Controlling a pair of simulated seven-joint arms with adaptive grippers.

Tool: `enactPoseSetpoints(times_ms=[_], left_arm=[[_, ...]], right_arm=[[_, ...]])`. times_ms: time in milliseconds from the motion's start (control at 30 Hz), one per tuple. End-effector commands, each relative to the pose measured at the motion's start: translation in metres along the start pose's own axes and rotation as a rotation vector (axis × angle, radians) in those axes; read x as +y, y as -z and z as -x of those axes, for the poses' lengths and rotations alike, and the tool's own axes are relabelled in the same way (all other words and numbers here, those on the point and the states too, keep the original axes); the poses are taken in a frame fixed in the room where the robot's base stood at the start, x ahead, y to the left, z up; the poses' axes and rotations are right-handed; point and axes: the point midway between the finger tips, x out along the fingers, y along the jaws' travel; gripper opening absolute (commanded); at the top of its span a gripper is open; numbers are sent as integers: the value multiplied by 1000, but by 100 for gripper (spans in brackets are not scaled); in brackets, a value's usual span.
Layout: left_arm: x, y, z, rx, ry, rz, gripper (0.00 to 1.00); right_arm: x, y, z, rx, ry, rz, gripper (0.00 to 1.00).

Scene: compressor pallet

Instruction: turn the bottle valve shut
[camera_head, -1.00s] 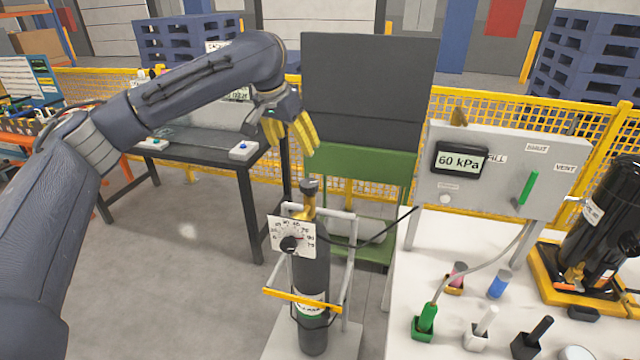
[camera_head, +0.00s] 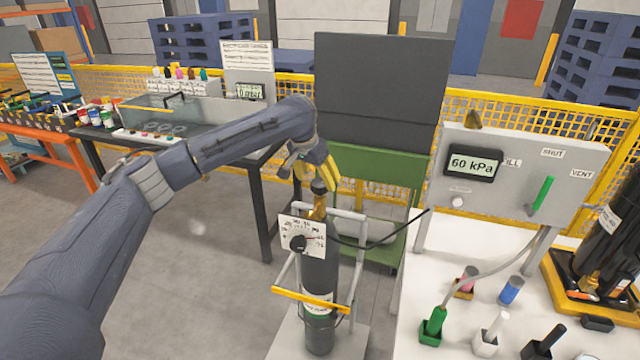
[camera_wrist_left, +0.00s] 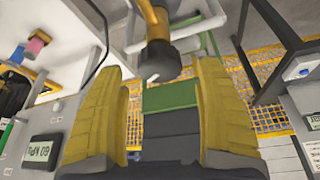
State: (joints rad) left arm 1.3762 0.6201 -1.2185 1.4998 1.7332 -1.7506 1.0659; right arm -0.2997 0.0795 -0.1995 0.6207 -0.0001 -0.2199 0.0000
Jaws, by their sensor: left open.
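The gas bottle (camera_head: 318,275) stands upright in a grey wheeled frame, with a brass valve body (camera_head: 319,206) on top and a white dial plate (camera_head: 302,237) with a black knob on its front. My left gripper (camera_head: 324,186) is just above the brass valve and hides its top from the head view. In the left wrist view, the dark round valve handwheel (camera_wrist_left: 160,60) lies ahead of the two yellow fingers (camera_wrist_left: 168,100), between their lines. The fingers are apart with nothing between them. My right gripper is not in view.
A grey panel (camera_head: 570,190) reading 60 kPa with a green lever stands on the white table (camera_head: 400,335) to the right. A dark hose runs from the valve toward it. A green cabinet with a dark board (camera_head: 380,95) stands close behind the bottle.

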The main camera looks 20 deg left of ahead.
Motion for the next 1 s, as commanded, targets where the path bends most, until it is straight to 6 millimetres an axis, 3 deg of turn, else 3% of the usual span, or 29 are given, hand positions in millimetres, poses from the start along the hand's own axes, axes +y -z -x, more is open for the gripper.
enactPoseSetpoints(times_ms=[300,700,1000], left_arm=[[0,0,-25,-1,-1,1,71],[0,0,-28,0,0,0,72],[0,0,-28,0,0,0,37]], right_arm=[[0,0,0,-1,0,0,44],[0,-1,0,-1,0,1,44],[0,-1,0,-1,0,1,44]])
